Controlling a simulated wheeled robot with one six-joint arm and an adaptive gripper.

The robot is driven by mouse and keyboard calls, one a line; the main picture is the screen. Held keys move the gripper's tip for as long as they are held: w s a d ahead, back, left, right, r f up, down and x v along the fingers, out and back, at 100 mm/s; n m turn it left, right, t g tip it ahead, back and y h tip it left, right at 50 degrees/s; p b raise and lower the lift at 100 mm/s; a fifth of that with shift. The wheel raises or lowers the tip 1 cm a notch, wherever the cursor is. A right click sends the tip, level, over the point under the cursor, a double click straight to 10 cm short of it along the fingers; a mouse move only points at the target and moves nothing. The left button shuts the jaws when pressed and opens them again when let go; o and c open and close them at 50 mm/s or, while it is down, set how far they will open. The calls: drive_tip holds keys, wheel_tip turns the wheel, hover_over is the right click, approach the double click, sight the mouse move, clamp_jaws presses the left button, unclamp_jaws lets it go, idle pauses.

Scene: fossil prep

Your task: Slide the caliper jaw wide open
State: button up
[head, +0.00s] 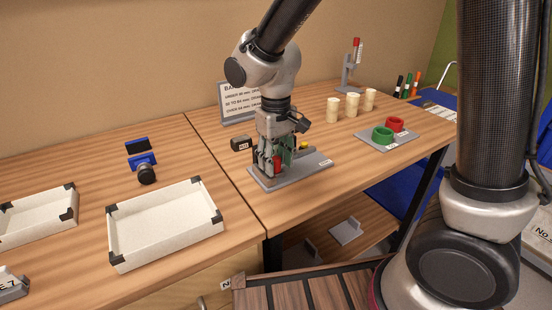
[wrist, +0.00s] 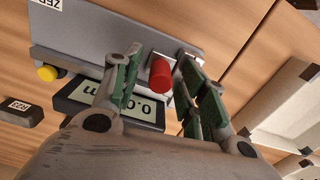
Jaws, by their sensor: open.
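The caliper has a grey base plate (head: 312,169) on the bench, below my gripper (head: 277,160) in the head view. Its red knob (wrist: 161,75) stands between the two green-padded fingers of my gripper (wrist: 158,58) in the wrist view. The fingers are open, one on each side of the knob, with a gap visible on the right; contact on the left is unclear. A readout (wrist: 140,112) begins with "0.0" and is partly hidden by a finger. A yellow button (wrist: 47,74) sits beside the plate. My gripper hides much of the caliper in the head view.
A small dark block (head: 241,143) lies left of the caliper. A white tray (head: 212,232) is on the nearer left bench. Cream cylinders (head: 333,110) and a grey plate with green and red rings (head: 383,134) stand to the right. A sign (head: 233,97) is behind.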

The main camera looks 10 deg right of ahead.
clamp_jaws()
drive_tip(key=w+d, duration=0.1)
drive_tip(key=d, duration=0.1)
drive_tip(key=w+d, duration=0.1)
drive_tip(key=d, duration=0.2)
drive_tip(key=w+d, duration=0.1)
drive_tip(key=d, duration=0.2)
drive_tip(key=shift+w, duration=0.2)
unclamp_jaws()
drive_tip(key=shift+d, duration=0.1)
wheel_tip(320, 180, up, 12)
idle(0.4)
